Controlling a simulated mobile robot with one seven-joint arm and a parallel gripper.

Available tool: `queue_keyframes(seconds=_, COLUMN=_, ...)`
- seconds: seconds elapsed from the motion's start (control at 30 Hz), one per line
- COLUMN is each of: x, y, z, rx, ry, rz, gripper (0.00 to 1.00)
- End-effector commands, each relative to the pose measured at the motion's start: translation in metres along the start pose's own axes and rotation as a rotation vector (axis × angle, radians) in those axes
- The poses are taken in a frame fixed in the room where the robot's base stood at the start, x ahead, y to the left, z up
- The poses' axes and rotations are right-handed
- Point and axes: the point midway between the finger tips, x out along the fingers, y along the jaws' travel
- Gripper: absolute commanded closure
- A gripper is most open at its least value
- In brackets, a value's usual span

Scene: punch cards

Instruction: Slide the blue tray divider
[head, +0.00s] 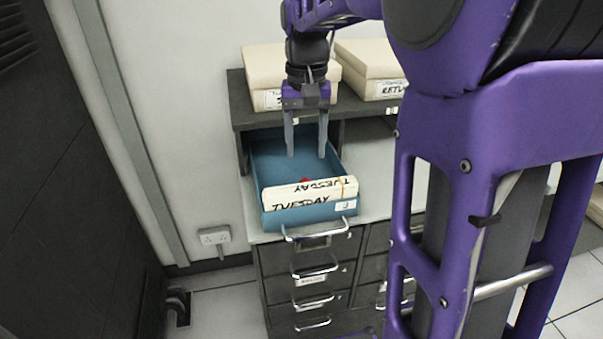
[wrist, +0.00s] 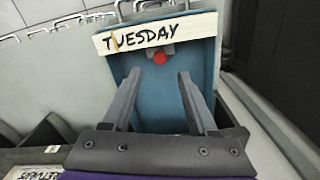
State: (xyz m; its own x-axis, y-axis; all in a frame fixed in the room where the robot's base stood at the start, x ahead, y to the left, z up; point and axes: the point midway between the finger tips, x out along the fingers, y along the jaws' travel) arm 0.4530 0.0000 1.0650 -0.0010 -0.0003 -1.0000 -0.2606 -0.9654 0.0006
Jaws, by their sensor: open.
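The blue tray (head: 256,180) lies on the cabinet top, partly under a dark shelf. Cream cards marked TUESDAY (head: 300,202) stand across its front end; they also show in the wrist view (wrist: 150,33). Behind them is a small red knob (wrist: 159,58) on a grey piece, which seems to be the divider; most of it is hidden. The knob (head: 305,181) just shows in the head view. My gripper (head: 306,156) is open and empty, pointing down over the tray behind the knob. In the wrist view the knob lies ahead, between the fingertip lines (wrist: 157,80), apart from them.
The dark shelf (head: 238,100) carries cream boxes (head: 262,62) close behind my gripper. Drawers with metal handles (head: 315,270) are below. A wall stands at the left. The cabinet top right of the tray (head: 375,170) is clear.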

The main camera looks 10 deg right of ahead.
Motion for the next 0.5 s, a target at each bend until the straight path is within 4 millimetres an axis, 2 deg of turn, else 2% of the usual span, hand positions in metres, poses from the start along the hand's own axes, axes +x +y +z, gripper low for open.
queue_keyframes(seconds=0.03, x=0.015, y=0.0, z=0.001, rx=0.0, ry=-0.004, rz=0.001, gripper=0.41)
queue_keyframes(seconds=0.2, x=0.047, y=0.0, z=0.001, rx=0.0, ry=-0.002, rz=0.0, gripper=0.41)
queue_keyframes(seconds=0.33, x=0.064, y=0.0, z=0.0, rx=0.0, ry=-0.001, rz=0.0, gripper=0.41)
queue_keyframes(seconds=0.5, x=0.074, y=0.0, z=0.0, rx=0.0, ry=0.0, rz=0.0, gripper=0.41)
